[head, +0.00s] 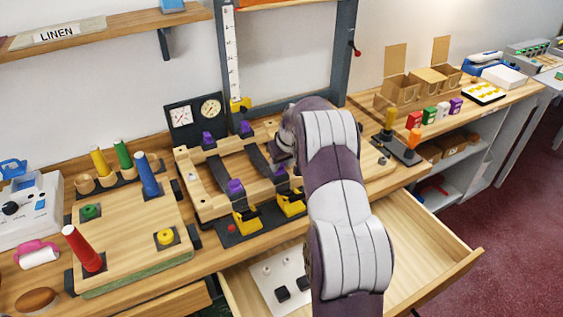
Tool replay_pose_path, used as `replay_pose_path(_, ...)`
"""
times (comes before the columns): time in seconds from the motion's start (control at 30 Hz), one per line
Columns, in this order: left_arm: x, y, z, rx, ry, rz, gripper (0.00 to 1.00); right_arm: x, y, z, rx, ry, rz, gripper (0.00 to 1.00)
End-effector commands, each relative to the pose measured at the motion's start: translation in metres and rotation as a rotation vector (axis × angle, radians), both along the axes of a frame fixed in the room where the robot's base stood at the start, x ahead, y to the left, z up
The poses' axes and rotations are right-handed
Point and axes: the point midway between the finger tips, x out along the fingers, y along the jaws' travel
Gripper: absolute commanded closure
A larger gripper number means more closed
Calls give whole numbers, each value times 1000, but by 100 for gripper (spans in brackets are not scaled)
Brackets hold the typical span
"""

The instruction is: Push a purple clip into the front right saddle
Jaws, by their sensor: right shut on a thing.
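A wooden fixture (215,207) stands on the bench with two dark straps (257,158) across it. Purple clips sit at the back left (207,138), back right (245,128) and front left (235,187) of the straps. My right gripper (284,158) is over the front right of the fixture, mostly hidden behind my own arm. It is shut on a purple clip (281,172) at the front right strap end. The front right saddle is largely hidden, so I cannot tell how deep the clip sits. My left gripper is not in view.
Yellow-and-black clamps (246,220) stand at the fixture's front edge. A board with coloured cones (130,235) is at left. An open drawer (440,255) lies below the front edge. A black stand with an orange peg (413,138) is at right.

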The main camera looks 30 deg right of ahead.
Motion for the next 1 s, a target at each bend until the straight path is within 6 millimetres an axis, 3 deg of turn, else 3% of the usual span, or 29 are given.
replay_pose_path(0.23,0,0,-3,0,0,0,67,0,0,-5,1,2,0,95)
replay_pose_path(0.27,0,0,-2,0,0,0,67,0,0,-4,1,2,0,59)
replay_pose_path(0.33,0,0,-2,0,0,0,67,0,0,-4,1,2,0,36)
replay_pose_path(0.53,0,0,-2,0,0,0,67,0,0,-4,1,1,0,36)
replay_pose_path(0.57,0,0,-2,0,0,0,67,0,0,-4,1,1,0,32)
replay_pose_path(0.6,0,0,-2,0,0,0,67,0,0,-4,1,1,0,19)
replay_pose_path(1.0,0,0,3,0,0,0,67,0,0,4,0,1,0,19)
